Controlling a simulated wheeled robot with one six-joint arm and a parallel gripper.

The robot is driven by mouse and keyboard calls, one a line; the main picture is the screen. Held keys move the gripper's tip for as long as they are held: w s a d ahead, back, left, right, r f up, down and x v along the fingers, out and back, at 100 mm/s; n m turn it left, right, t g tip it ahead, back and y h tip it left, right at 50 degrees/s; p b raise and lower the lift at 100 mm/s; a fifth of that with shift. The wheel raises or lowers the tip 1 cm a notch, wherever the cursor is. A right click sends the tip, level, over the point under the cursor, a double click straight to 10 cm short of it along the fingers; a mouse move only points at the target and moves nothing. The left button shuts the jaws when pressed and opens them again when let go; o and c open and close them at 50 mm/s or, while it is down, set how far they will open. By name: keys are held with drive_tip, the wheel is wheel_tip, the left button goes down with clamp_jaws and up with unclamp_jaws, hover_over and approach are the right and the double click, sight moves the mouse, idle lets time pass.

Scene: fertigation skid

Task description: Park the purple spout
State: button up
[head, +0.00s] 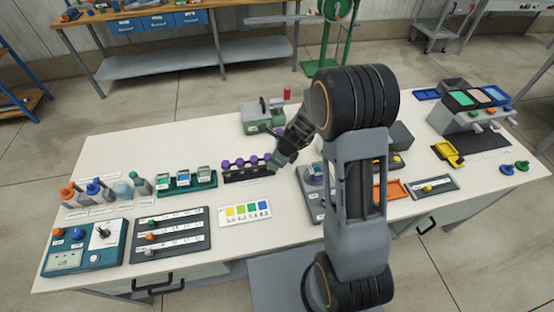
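Several purple pieces (239,162) stand in a row on a dark rack (247,175) near the middle of the table. Another small purple part shows on a grey device (311,196), partly hidden behind my arm. I cannot tell which of these is the purple spout. My gripper (275,165) points down and left, at the right end of the purple row. Its fingers are small and dark here, so I cannot tell whether they are open or touch anything.
Bottles with orange (70,193), blue and teal tops stand at the left, near a green rack (187,182). A dark slider panel (169,235), a teal control box (84,247) and a colour chart (245,213) lie in front. A green-grey machine (258,118) stands behind. My arm hides the centre right.

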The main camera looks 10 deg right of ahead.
drive_tip(key=v, duration=1.3)
drive_tip(key=shift+d+r+p, duration=0.15)
drive_tip(key=shift+r+p, duration=0.2)
drive_tip(key=shift+p, duration=0.05)
drive_tip(key=s+r+n+t+h, duration=0.1)
drive_tip(key=s+r+n, duration=0.4)
drive_tip(key=n, duration=0.7)
drive_tip(key=s+r+n+t+h, duration=0.1)
drive_tip(key=s+r+n, duration=0.3)
drive_tip(key=s+n, duration=0.6)
drive_tip(key=shift+s+d+r+n+h+b, duration=0.15)
drive_tip(key=shift+d+r+n+h+b, duration=0.2)
drive_tip(key=shift+n+h, duration=0.85)
